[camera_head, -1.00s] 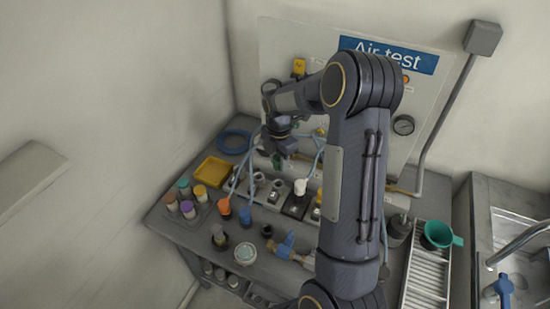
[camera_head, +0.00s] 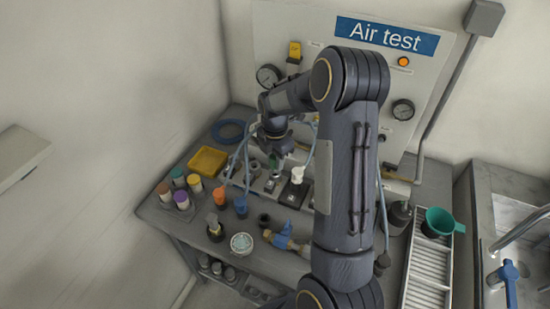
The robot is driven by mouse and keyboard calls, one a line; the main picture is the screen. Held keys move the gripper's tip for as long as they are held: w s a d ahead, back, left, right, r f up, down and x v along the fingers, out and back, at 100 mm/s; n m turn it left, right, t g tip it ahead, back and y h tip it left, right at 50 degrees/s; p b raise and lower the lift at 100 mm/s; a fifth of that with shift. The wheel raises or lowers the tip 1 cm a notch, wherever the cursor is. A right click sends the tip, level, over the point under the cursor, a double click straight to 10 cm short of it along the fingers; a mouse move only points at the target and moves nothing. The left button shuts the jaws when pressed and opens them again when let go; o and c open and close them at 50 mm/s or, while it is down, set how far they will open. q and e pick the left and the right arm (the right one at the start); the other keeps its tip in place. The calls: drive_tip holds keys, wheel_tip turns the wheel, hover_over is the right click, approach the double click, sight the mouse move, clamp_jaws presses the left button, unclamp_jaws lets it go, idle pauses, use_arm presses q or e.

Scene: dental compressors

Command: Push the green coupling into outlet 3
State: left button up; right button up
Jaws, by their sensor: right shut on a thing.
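My right gripper (camera_head: 274,152) reaches in from the right over the back of the bench and points down. It is shut on the green coupling (camera_head: 273,162), of which only a small part shows below the fingers. The coupling is just above the row of outlets (camera_head: 271,183) along the bench back. I cannot tell whether it touches one, and the outlet numbers are too small to read. A white coupling (camera_head: 297,174) stands on an outlet just right of the gripper. My left gripper is out of view.
Blue hoses run near the outlets. An orange coupling (camera_head: 219,196) and a blue one (camera_head: 241,206) stand in front, left of a blue valve (camera_head: 284,238). A yellow tray (camera_head: 207,161) and capped bottles stand left. A gauge panel (camera_head: 430,75) rises behind; my arm hides the bench's right-centre.

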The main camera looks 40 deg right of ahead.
drive_tip(key=shift+f, duration=0.2)
drive_tip(key=shift+f+b, duration=1.1)
drive_tip(key=shift+f, duration=0.1)
drive_tip(key=o, duration=1.1)
wheel_tip(320, 180, up, 8)
drive_tip(key=p, duration=0.5)
drive_tip(key=shift+p, duration=0.35)
drive_tip(key=shift+f, duration=0.1)
